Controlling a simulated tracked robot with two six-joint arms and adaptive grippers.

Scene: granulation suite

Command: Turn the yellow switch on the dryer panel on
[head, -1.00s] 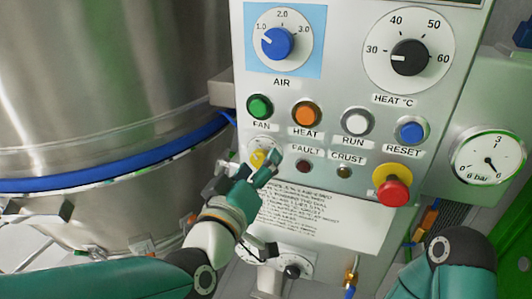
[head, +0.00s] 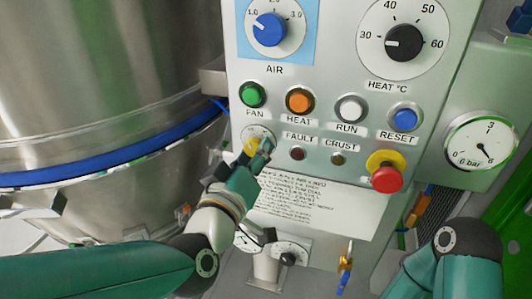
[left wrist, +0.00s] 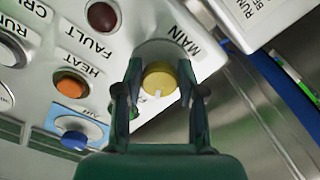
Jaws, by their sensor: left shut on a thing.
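The yellow switch (head: 251,146) is a round knob on a pale dial plate at the lower left of the dryer panel (head: 330,112), below the FAN button. In the left wrist view the yellow switch (left wrist: 159,78) sits between my two fingers beside the label MAIN, and a white pointer mark shows on its lower edge. My left gripper (head: 257,150) is at the switch, its fingers closed around it; it also shows in the left wrist view (left wrist: 159,88). Part of the switch is hidden by the fingers in the head view. My right gripper is not in view.
The green FAN button (head: 253,95), orange HEAT button (head: 299,101) and red emergency knob (head: 386,176) are close by on the panel. A steel vessel with a blue band (head: 100,173) stands at left. A pressure gauge (head: 481,143) is at right.

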